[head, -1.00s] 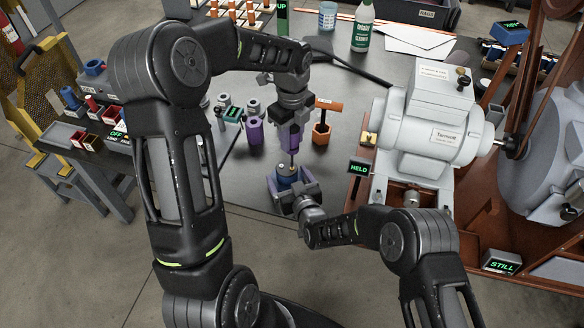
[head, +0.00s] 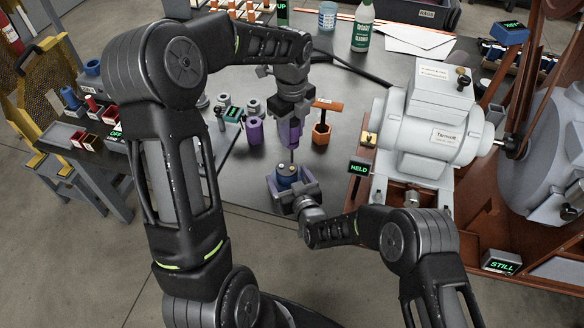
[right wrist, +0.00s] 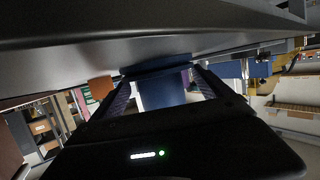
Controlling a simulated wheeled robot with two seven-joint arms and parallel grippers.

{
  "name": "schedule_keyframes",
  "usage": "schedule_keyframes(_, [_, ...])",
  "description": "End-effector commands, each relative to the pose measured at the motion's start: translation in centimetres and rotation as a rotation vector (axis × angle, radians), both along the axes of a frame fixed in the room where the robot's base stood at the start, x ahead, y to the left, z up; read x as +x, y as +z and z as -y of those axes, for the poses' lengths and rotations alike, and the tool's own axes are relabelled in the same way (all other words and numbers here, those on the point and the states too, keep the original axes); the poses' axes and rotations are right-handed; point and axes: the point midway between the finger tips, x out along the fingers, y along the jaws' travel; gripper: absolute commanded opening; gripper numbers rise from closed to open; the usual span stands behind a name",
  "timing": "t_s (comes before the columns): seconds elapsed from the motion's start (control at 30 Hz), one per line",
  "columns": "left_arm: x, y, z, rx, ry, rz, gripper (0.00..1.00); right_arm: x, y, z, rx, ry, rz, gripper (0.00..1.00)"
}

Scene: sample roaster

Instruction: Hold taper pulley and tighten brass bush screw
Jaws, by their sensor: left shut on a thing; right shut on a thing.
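My left gripper (head: 291,116) is shut on a purple-handled screwdriver (head: 290,134) and holds it upright, shaft down. My right gripper (head: 298,192) reaches in from the front right and is shut on the pulley. In the right wrist view the blue pulley (right wrist: 160,90) shows between dark fingers.
A purple hex holder (head: 255,131) and an orange T-handle tool in its holder (head: 322,132) stand close behind. A grey motor (head: 430,130) and a sign reading HELD (head: 359,168) stand to the right. A bottle (head: 362,28) stands at the back.

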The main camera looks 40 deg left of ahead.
Motion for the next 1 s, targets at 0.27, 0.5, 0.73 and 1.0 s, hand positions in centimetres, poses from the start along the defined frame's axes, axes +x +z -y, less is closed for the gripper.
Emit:
schedule_keyframes(0.27, [0.1, 2.6, 0.0, 0.000, 0.000, 0.005, 0.00, 0.0, -0.1, 0.1, -0.001, -0.001, 0.000, 0.33])
schedule_keyframes(0.5, [0.1, 4.8, 0.0, 0.000, 0.000, 0.003, 0.00, 0.0, -0.1, 0.1, -0.001, -0.001, 0.000, 0.33])
schedule_keyframes(0.73, [0.0, 5.0, 0.0, 0.000, 0.000, 0.001, 0.00, 0.0, -0.1, 0.1, -0.001, -0.001, 0.000, 0.33])
schedule_keyframes(1.0, [0.0, 5.0, 0.0, 0.000, 0.000, 0.001, 0.00, 0.0, -0.1, 0.1, -0.001, -0.001, 0.000, 0.33])
